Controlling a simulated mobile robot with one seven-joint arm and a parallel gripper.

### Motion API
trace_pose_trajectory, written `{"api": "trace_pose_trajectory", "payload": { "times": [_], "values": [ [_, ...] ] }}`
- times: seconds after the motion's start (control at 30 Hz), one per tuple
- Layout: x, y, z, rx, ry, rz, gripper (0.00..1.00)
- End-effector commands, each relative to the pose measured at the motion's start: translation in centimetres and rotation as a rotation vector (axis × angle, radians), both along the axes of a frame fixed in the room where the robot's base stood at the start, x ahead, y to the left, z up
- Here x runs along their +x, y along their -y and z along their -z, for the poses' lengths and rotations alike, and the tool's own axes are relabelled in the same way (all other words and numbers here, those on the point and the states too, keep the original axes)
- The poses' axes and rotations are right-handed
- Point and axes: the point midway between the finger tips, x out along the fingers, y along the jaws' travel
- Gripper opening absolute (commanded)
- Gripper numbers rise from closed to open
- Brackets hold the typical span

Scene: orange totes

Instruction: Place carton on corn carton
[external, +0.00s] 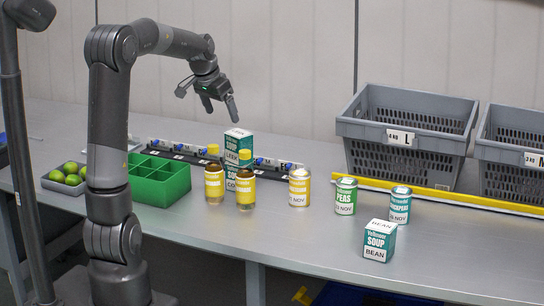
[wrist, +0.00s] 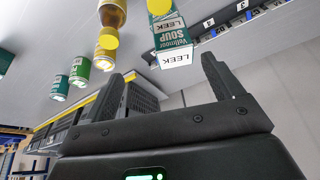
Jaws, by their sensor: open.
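A teal and white leek soup carton (external: 238,143) stands upright on top of a similar corn soup carton (external: 232,172), behind two yellow-capped bottles. The front bottle hides part of both cartons. The leek carton also shows in the wrist view (wrist: 173,40), where its top face is seen ahead of the fingers. My gripper (external: 220,112) is open and empty, above and slightly left of the stack, apart from it. Its two spread fingers show in the wrist view (wrist: 168,68). A bean soup carton (external: 378,241) stands alone near the table's front edge.
Two bottles (external: 214,184) (external: 245,188) stand close before the stack. Cans (external: 299,187) (external: 345,196) (external: 399,205) stand right. Grey crates (external: 405,127) (external: 513,150) are behind a yellow rail.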

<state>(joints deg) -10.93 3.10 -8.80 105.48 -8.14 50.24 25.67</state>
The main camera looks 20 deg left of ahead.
Motion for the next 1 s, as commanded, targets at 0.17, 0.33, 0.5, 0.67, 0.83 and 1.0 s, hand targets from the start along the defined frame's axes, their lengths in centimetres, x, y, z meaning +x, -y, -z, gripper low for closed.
{"api": "trace_pose_trajectory", "payload": {
  "times": [0.17,0.33,0.5,0.67,0.83,1.0],
  "values": [
    [-7.3,0.6,-2.0,0.018,0.022,-0.072,0.85],
    [-13.9,0.6,-2.4,0.019,0.041,-0.148,0.85],
    [-20.3,0.4,-1.7,0.005,0.065,-0.221,0.85],
    [-25.2,0.2,-0.2,-0.018,0.083,-0.281,0.85],
    [-28.1,-0.1,1.2,-0.037,0.093,-0.322,0.85],
    [-28.9,-0.1,1.7,-0.043,0.095,-0.332,0.85]
  ]
}}
